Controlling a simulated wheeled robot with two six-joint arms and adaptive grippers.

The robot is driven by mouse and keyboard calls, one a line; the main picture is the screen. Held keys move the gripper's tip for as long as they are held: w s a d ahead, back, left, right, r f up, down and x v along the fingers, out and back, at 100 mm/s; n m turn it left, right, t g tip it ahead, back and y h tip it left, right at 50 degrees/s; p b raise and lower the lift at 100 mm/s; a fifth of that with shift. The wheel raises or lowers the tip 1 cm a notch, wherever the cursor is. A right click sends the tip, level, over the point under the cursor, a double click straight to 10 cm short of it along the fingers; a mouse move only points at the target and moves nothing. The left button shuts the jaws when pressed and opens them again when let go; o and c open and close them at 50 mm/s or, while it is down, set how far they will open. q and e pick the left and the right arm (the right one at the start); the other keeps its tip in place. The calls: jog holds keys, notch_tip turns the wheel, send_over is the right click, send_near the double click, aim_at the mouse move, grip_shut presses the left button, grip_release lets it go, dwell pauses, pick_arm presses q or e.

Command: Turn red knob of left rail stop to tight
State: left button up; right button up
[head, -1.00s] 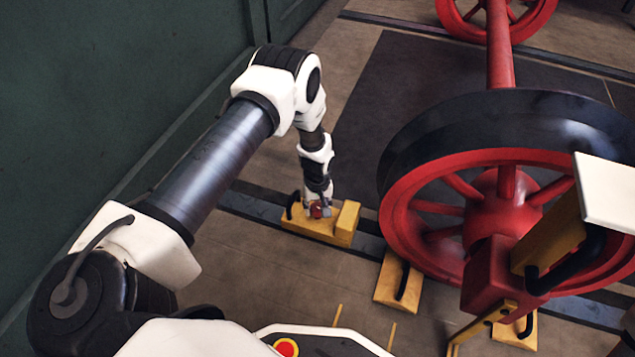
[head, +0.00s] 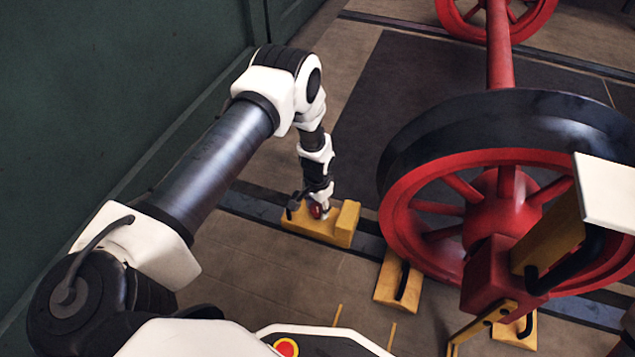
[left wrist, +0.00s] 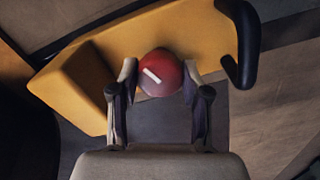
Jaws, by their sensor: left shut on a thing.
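The left rail stop (head: 339,228) is a yellow block with a black handle, sitting across the dark rail left of the red wheel. It also shows in the left wrist view (left wrist: 200,32). Its red knob (left wrist: 161,74) is round with a white mark, which lies slanted in the left wrist view. My left gripper (left wrist: 160,82) points down at the stop, its two fingers shut on the knob's sides. In the head view the left gripper (head: 318,209) hides part of the knob. My right gripper is not in view.
The large red wheel (head: 400,215) with a black rim stands right of the stop. Yellow wheel chocks (head: 385,285) with black handles sit at its foot. A green wall (head: 110,90) runs along the left. The floor in front of the stop is clear.

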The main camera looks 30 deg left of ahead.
aim_at(317, 207)
pick_arm(q)
jog(key=shift+m+b, duration=0.4)
jog(key=shift+m, duration=1.9)
jog(key=o, duration=1.1)
notch_tip(317, 207, up, 12)
jog(key=shift+f, duration=0.1)
